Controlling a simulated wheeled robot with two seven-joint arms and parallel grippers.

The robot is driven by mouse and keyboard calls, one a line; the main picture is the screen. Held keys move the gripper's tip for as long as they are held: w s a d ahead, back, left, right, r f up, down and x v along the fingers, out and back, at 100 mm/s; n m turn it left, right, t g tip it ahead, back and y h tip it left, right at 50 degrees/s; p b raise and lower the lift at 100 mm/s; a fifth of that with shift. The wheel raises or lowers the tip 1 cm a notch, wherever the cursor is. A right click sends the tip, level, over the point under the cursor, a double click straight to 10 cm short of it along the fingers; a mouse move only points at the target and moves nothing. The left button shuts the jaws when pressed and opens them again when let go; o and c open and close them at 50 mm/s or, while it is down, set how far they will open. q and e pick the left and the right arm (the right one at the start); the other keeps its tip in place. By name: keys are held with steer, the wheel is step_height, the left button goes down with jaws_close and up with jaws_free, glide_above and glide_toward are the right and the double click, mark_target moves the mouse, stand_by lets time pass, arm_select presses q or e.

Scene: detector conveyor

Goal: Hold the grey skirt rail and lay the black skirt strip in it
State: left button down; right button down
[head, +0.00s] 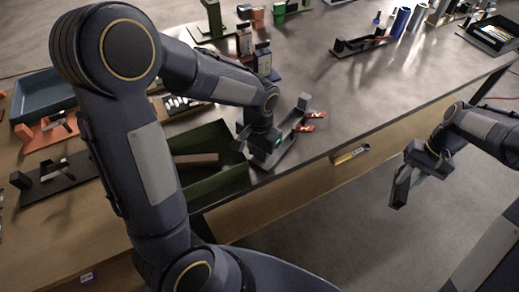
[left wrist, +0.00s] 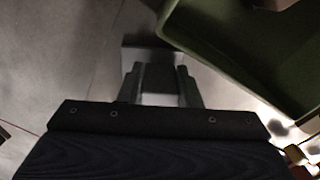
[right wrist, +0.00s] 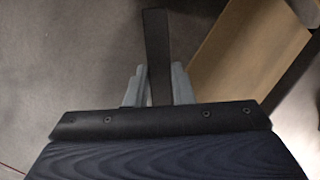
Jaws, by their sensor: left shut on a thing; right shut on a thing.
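The grey skirt rail (head: 285,142) lies at the table's near edge in the head view, just right of the green bin. My left gripper (head: 264,157) is at its near end and shut on it. In the left wrist view a grey piece of the rail (left wrist: 147,58) shows beyond the fingers (left wrist: 161,85). My right gripper (head: 407,174) is off the table at the right, shut on the black skirt strip (head: 399,192). In the right wrist view the strip (right wrist: 156,45) sticks out straight from between the fingers (right wrist: 158,85). The strip and rail are well apart.
The green bin (head: 212,187) stands left of the rail, with a brownish bar inside. Red-and-white pieces (head: 310,122) lie right of the rail. A blue tray (head: 45,97) and small fixtures fill the left side.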

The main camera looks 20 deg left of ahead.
arm_select(q)
steer(key=c, duration=1)
jaws_free()
steer(key=shift+o, duration=0.2)
